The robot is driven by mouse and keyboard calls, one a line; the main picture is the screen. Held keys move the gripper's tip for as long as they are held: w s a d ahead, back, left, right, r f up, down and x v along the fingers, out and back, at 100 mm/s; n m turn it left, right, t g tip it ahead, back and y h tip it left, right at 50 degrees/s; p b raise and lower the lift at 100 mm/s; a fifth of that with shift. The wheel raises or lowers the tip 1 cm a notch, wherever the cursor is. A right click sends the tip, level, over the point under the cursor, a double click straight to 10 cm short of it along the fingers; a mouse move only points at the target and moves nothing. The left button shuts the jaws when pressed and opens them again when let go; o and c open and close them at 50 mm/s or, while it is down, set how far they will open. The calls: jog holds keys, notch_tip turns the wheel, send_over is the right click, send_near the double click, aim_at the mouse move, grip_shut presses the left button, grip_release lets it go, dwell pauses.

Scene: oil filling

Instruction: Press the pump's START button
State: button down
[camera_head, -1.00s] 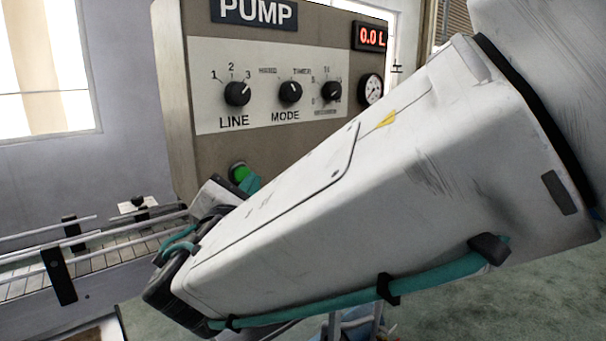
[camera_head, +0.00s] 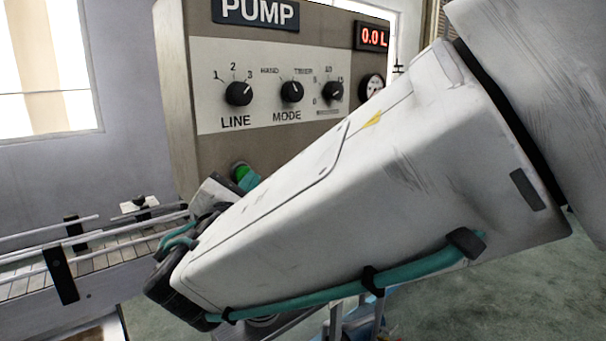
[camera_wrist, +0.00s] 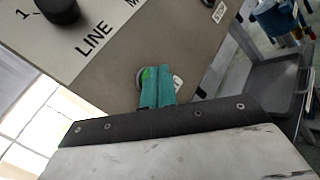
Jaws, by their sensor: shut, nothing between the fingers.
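The pump panel (camera_head: 330,150) is a grey-brown box with a PUMP sign (camera_head: 254,12). A round green button (camera_head: 240,171) sits low on its front; in the wrist view the green button (camera_wrist: 147,76) is partly covered by my teal fingers. Its label is not readable. My gripper (camera_head: 250,182) is shut and empty, its teal fingertips right at the button's lower edge in the head view. In the wrist view my gripper (camera_wrist: 156,86) overlaps the button. I cannot tell whether the tips touch it. The red display (camera_head: 373,38) reads 0.0 L.
LINE (camera_head: 238,93), MODE (camera_head: 291,91) and a third knob (camera_head: 334,91) sit above the button. A gauge (camera_head: 372,87) is partly behind my arm. A conveyor (camera_head: 100,245) runs at the left. A grey tray (camera_wrist: 279,88) shows at right in the wrist view.

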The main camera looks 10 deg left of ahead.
jog(key=shift+w+a, duration=0.35)
jog(key=shift+a, duration=0.05)
dwell(0.5)
jog(key=shift+s+d, duration=0.1)
jog(key=shift+s, duration=0.05)
jog(key=shift+s+d, duration=0.5)
jog(key=shift+d, duration=0.15)
dwell(0.3)
jog(key=s+d, duration=0.3)
jog(key=shift+s+d, duration=0.15)
jog(key=shift+d, duration=0.25)
dwell(0.5)
